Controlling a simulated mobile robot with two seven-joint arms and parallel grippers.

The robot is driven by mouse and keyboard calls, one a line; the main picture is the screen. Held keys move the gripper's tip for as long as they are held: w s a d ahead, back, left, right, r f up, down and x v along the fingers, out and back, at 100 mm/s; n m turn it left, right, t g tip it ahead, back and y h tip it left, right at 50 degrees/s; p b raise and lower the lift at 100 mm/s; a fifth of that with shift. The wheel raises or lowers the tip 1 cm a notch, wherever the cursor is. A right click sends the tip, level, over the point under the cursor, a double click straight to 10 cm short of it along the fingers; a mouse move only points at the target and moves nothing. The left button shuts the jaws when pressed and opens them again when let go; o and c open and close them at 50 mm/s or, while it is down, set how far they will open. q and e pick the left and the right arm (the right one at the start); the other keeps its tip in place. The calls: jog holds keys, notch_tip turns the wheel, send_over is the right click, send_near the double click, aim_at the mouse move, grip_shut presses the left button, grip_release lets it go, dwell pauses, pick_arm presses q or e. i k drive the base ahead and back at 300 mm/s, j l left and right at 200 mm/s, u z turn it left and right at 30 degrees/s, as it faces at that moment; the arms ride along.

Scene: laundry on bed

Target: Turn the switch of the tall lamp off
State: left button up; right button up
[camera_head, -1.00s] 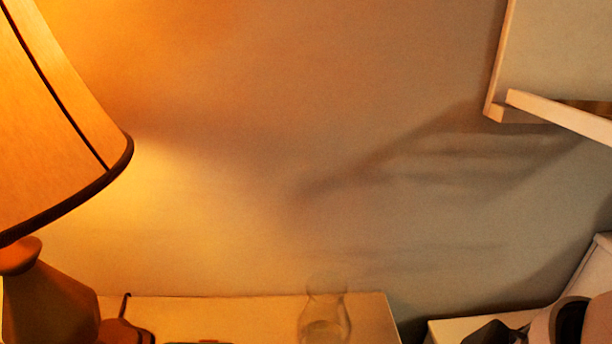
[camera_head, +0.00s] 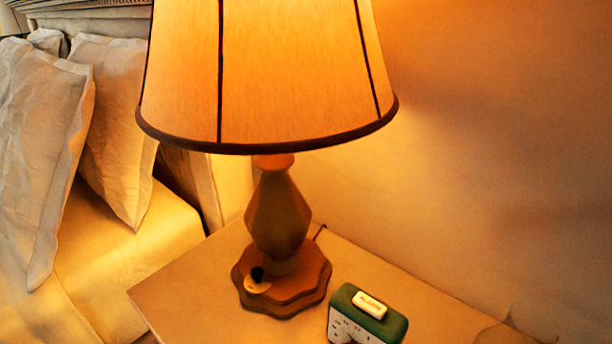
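The tall lamp (camera_head: 277,212) stands upright on a nightstand, and its shade (camera_head: 285,75) glows orange, so it is lit. Its stem is a faceted brown body on a scalloped wooden base. A small dark switch knob (camera_head: 257,273) on a light round plate sits on the front left of the base. Neither of my grippers shows in the head view.
The nightstand top (camera_head: 175,290) is bare left of the lamp base. A green alarm clock (camera_head: 366,316) stands close to the right of the base. A clear glass vessel (camera_head: 532,322) is at the lower right. A bed with pillows (camera_head: 115,125) is on the left, and a wall is behind.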

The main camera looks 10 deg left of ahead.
aim_at(258, 273)
jog(key=k+j+u, duration=0.1)
jog(key=k+u, duration=0.15)
jog(key=u, duration=0.2)
jog(key=i+j+z, duration=0.15)
jog(key=z, duration=0.25)
jog(key=i+j+z, duration=0.1)
jog(key=j+z, duration=0.35)
jog(key=i+j+z, duration=0.1)
jog(key=j+z, duration=0.55)
jog(key=z, duration=0.2)
jog(key=j+z, duration=0.4)
jog(key=k+j+z, duration=0.1)
jog(key=j+z, duration=0.35)
jog(key=l, duration=0.1)
